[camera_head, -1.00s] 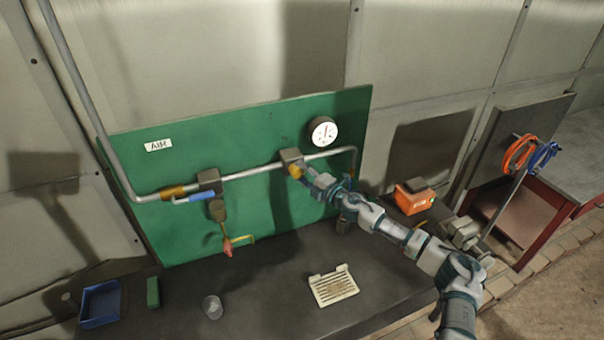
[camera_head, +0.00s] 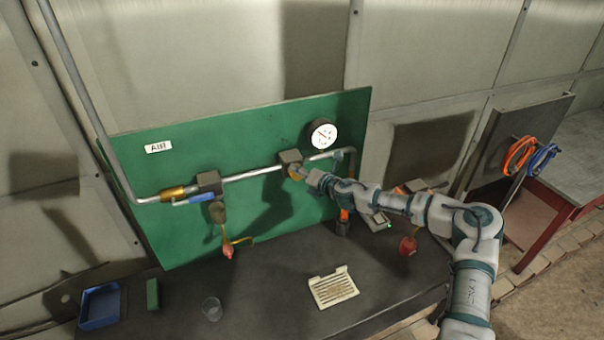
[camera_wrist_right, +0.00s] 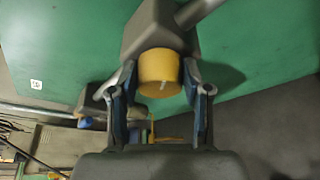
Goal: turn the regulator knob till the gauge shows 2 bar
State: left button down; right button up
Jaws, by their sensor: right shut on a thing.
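The yellow regulator knob (camera_head: 294,172) sticks out of the dark regulator block (camera_head: 290,157) on the pipe. My right gripper (camera_head: 303,175) is at the knob from the right. In the right wrist view the knob (camera_wrist_right: 160,70) lies between the two fingers of my right gripper (camera_wrist_right: 160,88), which is shut on it. The round white gauge (camera_head: 323,135) is on the green board, above and right of the regulator. Its needle lies on a slant, but the scale is too small to read. My left gripper is not in view.
A blue-handled valve (camera_head: 194,198) and a hanging red-tipped part (camera_head: 229,250) are left on the green board (camera_head: 240,135). A blue tray (camera_head: 100,306), a clear cup (camera_head: 212,309) and a cream slotted tray (camera_head: 333,287) stand on the dark bench. My right arm covers the bench's right part.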

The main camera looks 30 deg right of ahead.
jog(key=shift+s+a+f+n, duration=0.2)
jog(key=shift+f+n, duration=0.2)
jog(key=shift+f, duration=0.15)
jog(key=o, duration=1.2)
jog(key=shift+w, duration=0.1)
jog(key=shift+c, duration=0.2)
jog(key=shift+w+r, duration=0.15)
jog(key=shift+r, duration=0.15)
jog(key=v, duration=1.1)
jog(key=shift+s, duration=0.4)
